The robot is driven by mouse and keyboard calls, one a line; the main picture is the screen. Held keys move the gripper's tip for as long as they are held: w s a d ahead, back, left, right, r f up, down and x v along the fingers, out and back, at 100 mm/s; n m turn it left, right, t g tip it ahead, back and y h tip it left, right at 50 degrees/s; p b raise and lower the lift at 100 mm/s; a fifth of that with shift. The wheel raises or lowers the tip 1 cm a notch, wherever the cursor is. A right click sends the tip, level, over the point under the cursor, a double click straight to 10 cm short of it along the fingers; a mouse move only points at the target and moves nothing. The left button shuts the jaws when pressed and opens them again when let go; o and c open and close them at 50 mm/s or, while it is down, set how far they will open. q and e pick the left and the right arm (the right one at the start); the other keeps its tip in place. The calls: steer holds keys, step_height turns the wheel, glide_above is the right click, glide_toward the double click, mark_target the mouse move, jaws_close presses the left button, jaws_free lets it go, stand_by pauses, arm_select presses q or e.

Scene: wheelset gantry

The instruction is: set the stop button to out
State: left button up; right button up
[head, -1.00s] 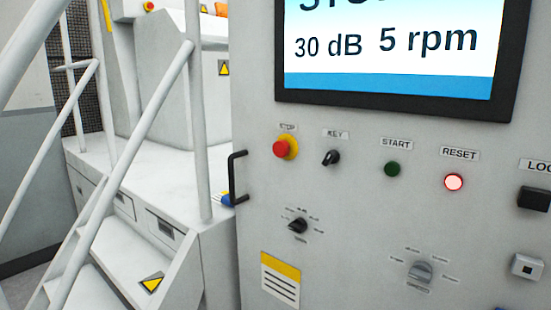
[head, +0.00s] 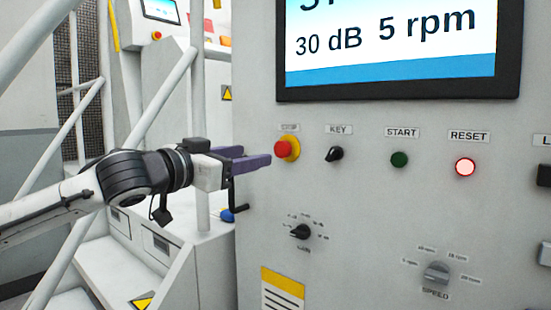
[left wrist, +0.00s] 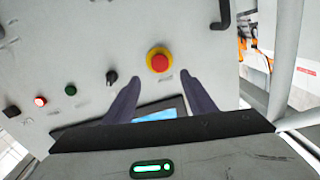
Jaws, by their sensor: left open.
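The stop button (head: 284,149) is a red mushroom head on a yellow ring, under the STOP label on the grey panel. It also shows in the left wrist view (left wrist: 159,61), beyond and between the two fingers. My left gripper (head: 268,159) has purple fingers and is open and empty. In the head view its fingertips are just left of and slightly below the button. Whether they touch it cannot be told; the left wrist view shows a gap between the fingertips (left wrist: 160,75) and the button. My right gripper is not in view.
Right of the button are the key switch (head: 334,154), green START button (head: 399,160) and lit RESET button (head: 465,167). A screen (head: 390,40) sits above and a rotary knob (head: 301,231) below. A black handle (head: 232,196) is at the panel's left edge, close to my left gripper.

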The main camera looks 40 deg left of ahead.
mark_target(280, 150)
arm_select(q)
steer(key=w+p, duration=0.7)
steer(key=w, duration=0.2)
steer(key=shift+d, duration=0.15)
steer(key=shift+w, duration=0.6)
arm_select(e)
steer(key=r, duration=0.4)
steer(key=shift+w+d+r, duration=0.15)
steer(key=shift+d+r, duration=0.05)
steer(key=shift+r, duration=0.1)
